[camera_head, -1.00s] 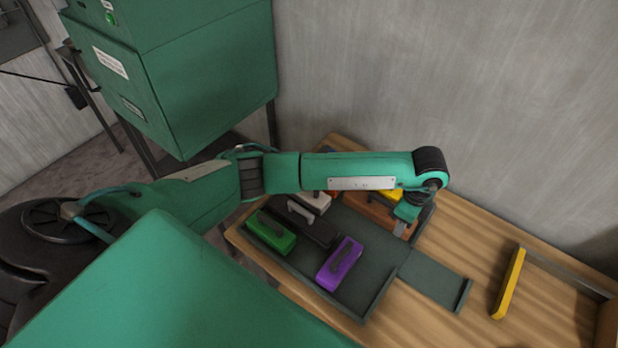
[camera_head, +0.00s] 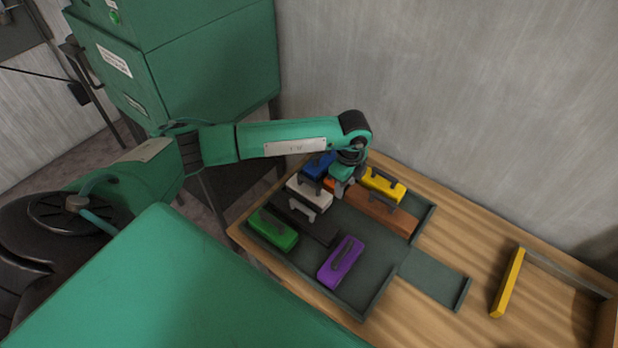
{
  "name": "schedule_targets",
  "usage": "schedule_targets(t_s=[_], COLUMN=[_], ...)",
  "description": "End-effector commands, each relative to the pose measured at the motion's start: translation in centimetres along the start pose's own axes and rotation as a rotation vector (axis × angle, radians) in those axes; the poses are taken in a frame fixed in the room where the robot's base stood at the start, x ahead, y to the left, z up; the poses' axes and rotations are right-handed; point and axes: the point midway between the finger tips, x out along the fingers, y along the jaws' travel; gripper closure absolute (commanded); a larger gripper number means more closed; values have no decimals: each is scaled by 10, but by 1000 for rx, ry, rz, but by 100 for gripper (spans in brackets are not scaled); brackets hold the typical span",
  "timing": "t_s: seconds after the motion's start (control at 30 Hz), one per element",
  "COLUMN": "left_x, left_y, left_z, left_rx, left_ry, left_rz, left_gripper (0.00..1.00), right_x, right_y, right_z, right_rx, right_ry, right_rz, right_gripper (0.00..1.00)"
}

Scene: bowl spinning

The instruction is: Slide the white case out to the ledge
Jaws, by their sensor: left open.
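The white case (camera_head: 318,196) with a grey handle lies in the left part of the dark green tray (camera_head: 376,299), between the blue case (camera_head: 319,165) and the black case (camera_head: 296,222). The ledge (camera_head: 433,279) is a flat dark green strip reaching out from the tray's right side, with a raised lip at its far end; it is empty. My left gripper (camera_head: 340,189) is open and points down over the tray, just right of the white case and near the left end of the brown case (camera_head: 372,207). I cannot tell whether it touches anything. My right gripper is not in view.
A yellow case (camera_head: 383,186) lies at the tray's back, a green case (camera_head: 273,230) at its front left and a purple case (camera_head: 341,262) at its front. The tray floor between the purple and brown cases is free. A yellow bar (camera_head: 508,283) is on the table at right.

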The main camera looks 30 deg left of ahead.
Motion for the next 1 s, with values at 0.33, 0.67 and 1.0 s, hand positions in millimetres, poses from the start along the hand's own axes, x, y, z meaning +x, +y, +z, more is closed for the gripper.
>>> schedule_targets(t_s=[0.33, 0.67, 1.0], left_x=[0, 0, 59], left_y=[0, 0, 0], left_z=[65, 124, 124], left_rx=[-4, -4, 1], left_ry=[-3, -3, 0], left_rz=[0, -1, 1], left_gripper=[56, 56, 56], right_x=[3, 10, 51], right_y=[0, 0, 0], right_z=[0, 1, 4], right_rx=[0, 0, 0], right_ry=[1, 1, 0], right_rz=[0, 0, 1], right_gripper=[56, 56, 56])
